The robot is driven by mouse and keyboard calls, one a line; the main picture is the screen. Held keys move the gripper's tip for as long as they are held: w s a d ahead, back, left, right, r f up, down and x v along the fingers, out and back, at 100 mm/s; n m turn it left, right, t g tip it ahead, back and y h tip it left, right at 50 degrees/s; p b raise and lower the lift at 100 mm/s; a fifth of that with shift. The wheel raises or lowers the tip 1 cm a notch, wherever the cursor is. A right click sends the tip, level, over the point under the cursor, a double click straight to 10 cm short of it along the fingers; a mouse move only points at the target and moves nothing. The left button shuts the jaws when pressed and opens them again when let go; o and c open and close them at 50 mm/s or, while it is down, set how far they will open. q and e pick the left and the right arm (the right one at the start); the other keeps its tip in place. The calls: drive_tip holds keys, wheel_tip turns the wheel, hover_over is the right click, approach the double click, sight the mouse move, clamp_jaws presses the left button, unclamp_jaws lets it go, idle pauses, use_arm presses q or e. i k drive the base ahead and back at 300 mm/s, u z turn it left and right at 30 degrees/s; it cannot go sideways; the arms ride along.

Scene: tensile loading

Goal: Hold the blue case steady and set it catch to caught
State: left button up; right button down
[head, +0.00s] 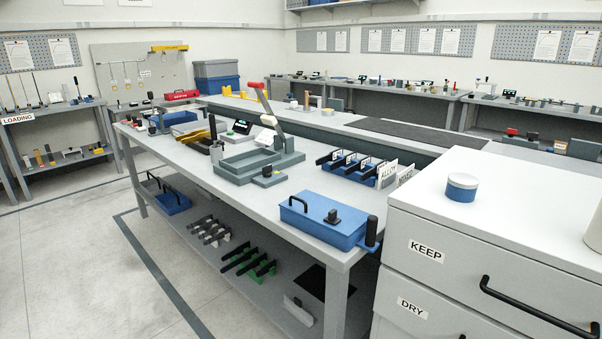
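The blue case (310,224) sits on the near end of the grey workbench, close to its front edge. A black bar handle (291,203) stands on its left side. A small black catch (332,217) sits on top of it, too small to tell whether it is caught or loose. A black upright grip (372,232) stands at the case's right end, near the bench corner. The lid looks closed. Neither of my grippers is in view.
A white drawer cabinet (430,222) marked KEEP stands close to the case's right, with a blue and white round tin (462,187) on top. Behind the case is a blue rack (349,170) of black and white pieces. A grey fixture (258,160) stands to the left.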

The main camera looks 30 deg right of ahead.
sight(332, 218)
drive_tip(key=z, duration=0.3)
drive_tip(key=i, duration=1)
drive_tip(key=z, duration=0.8)
